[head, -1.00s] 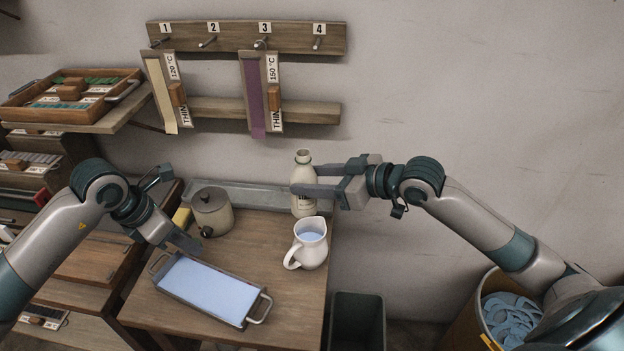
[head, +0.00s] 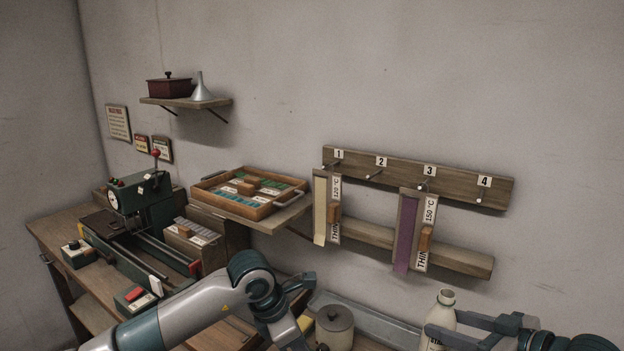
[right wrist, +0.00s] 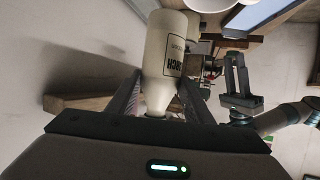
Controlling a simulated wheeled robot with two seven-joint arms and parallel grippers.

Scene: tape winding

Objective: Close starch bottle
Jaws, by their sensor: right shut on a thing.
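The starch bottle (head: 437,325), cream with a dark-lettered label, stands upright at the lower right of the head view, its lower part cut off. Its neck and mouth (head: 446,297) show, with no cap that I can make out. In the right wrist view the bottle (right wrist: 167,48) appears upside down, its label reading "RCH". My left gripper's fingers are mostly below the head view's edge; the left gripper (right wrist: 236,78) shows small in the right wrist view, empty-looking.
A grey lidded pot (head: 334,328) stands left of the bottle. A numbered hook rack (head: 410,178) with two hanging strips is on the wall. A wooden tray (head: 250,192) sits on a shelf. A green machine (head: 140,195) stands on the left bench.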

